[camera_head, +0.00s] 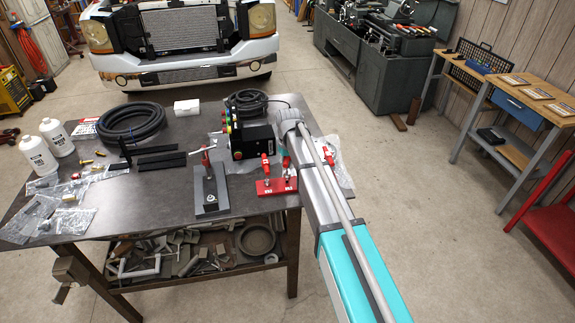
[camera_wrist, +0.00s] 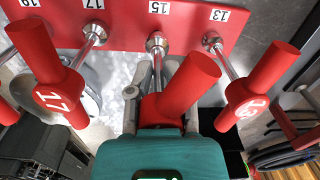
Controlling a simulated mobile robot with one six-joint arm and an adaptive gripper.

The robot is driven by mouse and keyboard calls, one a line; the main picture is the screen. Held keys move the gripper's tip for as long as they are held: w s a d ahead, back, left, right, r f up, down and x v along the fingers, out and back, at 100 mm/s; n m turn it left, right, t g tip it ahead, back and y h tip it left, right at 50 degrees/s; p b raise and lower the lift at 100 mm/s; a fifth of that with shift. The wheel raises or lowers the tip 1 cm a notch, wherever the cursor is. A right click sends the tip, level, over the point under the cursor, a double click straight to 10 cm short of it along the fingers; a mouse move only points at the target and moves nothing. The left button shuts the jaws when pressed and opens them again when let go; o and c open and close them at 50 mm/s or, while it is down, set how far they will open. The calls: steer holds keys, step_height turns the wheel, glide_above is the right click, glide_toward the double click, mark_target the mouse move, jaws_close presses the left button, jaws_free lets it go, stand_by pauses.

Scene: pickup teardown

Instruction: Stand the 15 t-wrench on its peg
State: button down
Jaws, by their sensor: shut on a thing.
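The red rack (camera_wrist: 120,20) carries white labels 19, 17, 15 and 13 in the wrist view; in the head view its red base (camera_head: 268,187) sits at the table's right front. My gripper (camera_wrist: 160,95) is shut around the 15 t-wrench (camera_wrist: 188,82), whose red crossbar tilts across the picture between the grey fingers. Its metal end (camera_wrist: 157,43) lies at the 15 label; I cannot tell whether it is fully down on the peg. The 17 t-wrench (camera_wrist: 50,85) and 13 t-wrench (camera_wrist: 255,90) stand on either side. In the head view my arm hides the gripper.
A black fixture (camera_head: 210,190) stands left of the rack. A control box (camera_head: 252,142) with coloured buttons and coiled black hoses (camera_head: 131,122) lie behind. Bottles (camera_head: 35,157) and plastic bags (camera_head: 30,218) are at the table's left.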

steer(key=shift+f, duration=0.15)
steer(key=shift+f+b, duration=0.75)
steer(key=shift+b, duration=0.15)
steer(key=shift+f, duration=0.1)
steer(key=shift+c, duration=2.1)
jaws_free()
steer(key=shift+r+p, duration=3.4)
steer(key=shift+r, duration=0.15)
steer(key=shift+f, duration=0.1)
